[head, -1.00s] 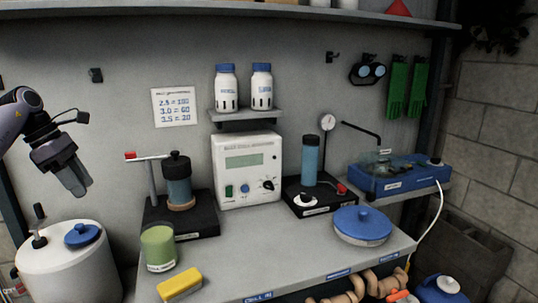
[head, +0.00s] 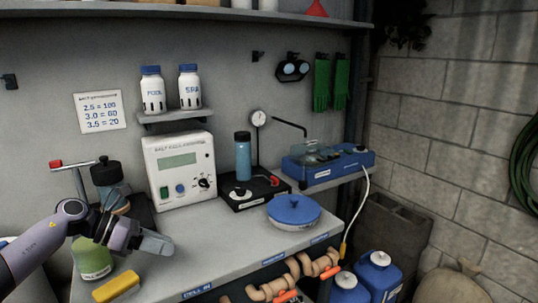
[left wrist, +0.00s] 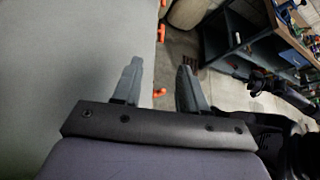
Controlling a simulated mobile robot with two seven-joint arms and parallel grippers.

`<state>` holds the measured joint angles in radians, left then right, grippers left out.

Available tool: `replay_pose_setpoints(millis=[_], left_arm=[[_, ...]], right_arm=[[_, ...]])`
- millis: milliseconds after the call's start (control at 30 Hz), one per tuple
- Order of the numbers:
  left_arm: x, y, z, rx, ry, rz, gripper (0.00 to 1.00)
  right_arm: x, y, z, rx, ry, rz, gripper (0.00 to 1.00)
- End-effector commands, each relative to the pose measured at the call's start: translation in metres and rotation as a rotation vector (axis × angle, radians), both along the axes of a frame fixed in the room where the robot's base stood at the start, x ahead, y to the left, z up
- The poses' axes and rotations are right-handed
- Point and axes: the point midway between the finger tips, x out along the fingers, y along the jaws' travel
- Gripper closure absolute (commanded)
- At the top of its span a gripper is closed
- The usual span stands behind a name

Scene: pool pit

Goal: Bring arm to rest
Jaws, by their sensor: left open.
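My left arm comes in from the left in the head view. Its gripper (head: 157,244) is over the left part of the grey bench (head: 225,240), in front of the green jar (head: 92,262) and above the yellow block (head: 116,287). In the left wrist view the two fingers of my left gripper (left wrist: 158,85) stand apart with nothing between them. The bench top fills the left of that view and the floor shows past its edge. My right gripper is not seen.
A white control box (head: 180,168), a blue-lidded round dish (head: 293,210) and a black stand with a blue cylinder (head: 243,155) are on the bench. A blue tray device (head: 327,165) is on the right. Orange-handled pipes (head: 290,275) run below the front edge.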

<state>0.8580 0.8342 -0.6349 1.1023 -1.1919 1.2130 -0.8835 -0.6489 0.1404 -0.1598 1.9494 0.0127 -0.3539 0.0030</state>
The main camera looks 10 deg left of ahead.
Motion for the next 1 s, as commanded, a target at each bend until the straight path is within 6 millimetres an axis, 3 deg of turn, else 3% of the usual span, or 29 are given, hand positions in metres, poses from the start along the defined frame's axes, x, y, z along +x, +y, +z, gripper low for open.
replay_pose_setpoints(millis=[33,200,400,567,767,1000], left_arm=[[-0.004,-0.028,-0.015,-0.1,0.032,0.019,0.57],[-0.019,-0.097,-0.04,-0.451,0.167,0.148,0.57],[-0.043,-0.141,-0.066,-0.867,0.413,0.372,0.57],[-0.067,-0.152,-0.091,-1.173,0.648,0.592,0.57],[-0.108,-0.147,-0.137,-1.529,0.98,0.929,0.57],[-0.188,-0.131,-0.206,-1.899,1.389,1.422,0.57]], right_arm=[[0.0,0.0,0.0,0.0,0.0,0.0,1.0],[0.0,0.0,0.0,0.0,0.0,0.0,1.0],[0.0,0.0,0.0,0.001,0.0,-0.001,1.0],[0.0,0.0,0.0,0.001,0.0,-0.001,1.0],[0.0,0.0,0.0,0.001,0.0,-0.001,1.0],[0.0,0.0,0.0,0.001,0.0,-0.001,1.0]])
